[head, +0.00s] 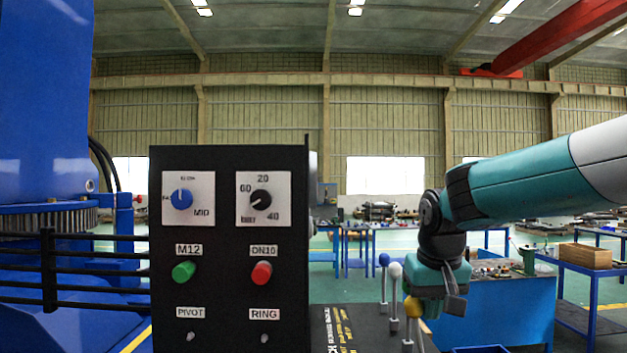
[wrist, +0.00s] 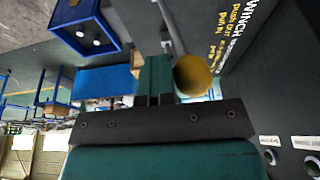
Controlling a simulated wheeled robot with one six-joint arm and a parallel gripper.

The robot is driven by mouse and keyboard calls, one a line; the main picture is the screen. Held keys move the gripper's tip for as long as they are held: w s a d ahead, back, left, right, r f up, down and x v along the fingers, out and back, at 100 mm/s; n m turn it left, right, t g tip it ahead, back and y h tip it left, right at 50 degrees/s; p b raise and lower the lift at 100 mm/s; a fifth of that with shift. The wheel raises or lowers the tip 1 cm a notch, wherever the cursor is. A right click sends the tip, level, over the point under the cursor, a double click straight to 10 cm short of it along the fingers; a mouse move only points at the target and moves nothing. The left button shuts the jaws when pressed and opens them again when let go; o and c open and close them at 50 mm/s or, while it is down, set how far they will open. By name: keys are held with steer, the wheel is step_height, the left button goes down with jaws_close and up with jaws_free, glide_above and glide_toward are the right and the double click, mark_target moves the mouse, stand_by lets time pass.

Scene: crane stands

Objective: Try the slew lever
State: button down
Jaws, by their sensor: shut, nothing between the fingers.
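Three upright levers with ball knobs stand in a row beside the black control panel: a blue-knobbed lever (head: 384,259), a white-knobbed lever (head: 395,270) and a yellow-knobbed lever (head: 413,308). I cannot read which one is the slew lever. My gripper (head: 430,302) is low at the yellow knob in the head view. In the wrist view my gripper (wrist: 155,82) has its fingers shut together and empty. The yellow knob (wrist: 193,75) is right beside the fingers there, outside them. I cannot tell whether they touch. Parts of the lever stems are hidden.
The black panel (head: 229,230) carries two dials, a green button (head: 184,271), a red button (head: 261,273) and two small toggles. A blue bench (head: 505,310) and a blue crate (wrist: 88,25) are beyond.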

steer(key=shift+a, duration=1.15)
steer(key=shift+a+p, duration=0.1)
steer(key=shift+p, duration=0.2)
steer(key=shift+r, duration=0.1)
steer(key=d, duration=0.7)
step_height(320, 180, up, 10)
steer(key=p, duration=0.8)
